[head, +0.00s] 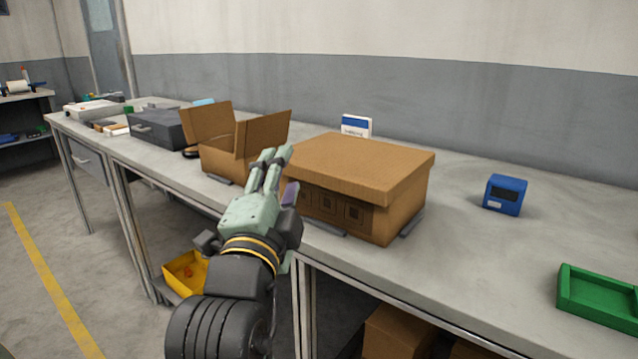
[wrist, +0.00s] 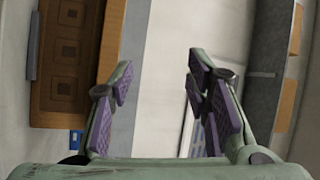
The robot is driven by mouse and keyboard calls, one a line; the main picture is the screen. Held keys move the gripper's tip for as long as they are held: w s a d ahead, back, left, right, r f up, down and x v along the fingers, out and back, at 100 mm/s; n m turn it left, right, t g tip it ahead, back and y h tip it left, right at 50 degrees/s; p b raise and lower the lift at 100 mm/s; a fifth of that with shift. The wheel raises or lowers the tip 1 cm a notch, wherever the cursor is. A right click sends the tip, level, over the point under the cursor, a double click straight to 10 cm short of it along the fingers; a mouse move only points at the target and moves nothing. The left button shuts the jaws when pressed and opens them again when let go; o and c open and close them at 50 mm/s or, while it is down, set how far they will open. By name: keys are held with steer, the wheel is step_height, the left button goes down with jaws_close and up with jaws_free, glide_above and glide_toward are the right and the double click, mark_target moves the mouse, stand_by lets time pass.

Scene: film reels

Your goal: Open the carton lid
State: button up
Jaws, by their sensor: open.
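A closed brown carton (head: 385,215) stands on the grey bench with its broad lid (head: 355,160) lying flat on top. Its front has square patterns, and what looks like that front (wrist: 70,60) fills the left of the wrist view. My gripper (head: 273,157) is open and empty, in front of the bench by the carton's left end, and appears apart from it. In the wrist view its purple-padded fingers (wrist: 160,82) are spread with nothing between them. The gripper hides part of the carton's front-left corner.
A smaller box (head: 222,160) with raised flaps stands left of the carton. A dark case (head: 160,128) lies farther left. A blue device (head: 505,194) and a green tray (head: 597,297) are to the right, with bare bench between. A blue-white card (head: 356,126) stands behind the carton.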

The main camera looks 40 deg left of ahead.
mark_target(319, 179)
step_height(319, 179, down, 4)
steer(key=w+d+m+g+h, duration=0.1)
steer(key=d+m+h, duration=0.1)
steer(key=m+h, duration=0.15)
steer(key=shift+m+y, duration=0.35)
steer(key=p+x, duration=0.2)
steer(key=x, duration=0.1)
steer(key=p+x, duration=0.2)
steer(key=x, duration=0.2)
steer(key=p+x, duration=0.2)
steer(key=x, duration=0.2)
steer(key=shift+d+f, duration=0.15)
steer(key=shift+f, duration=0.25)
jaws_close()
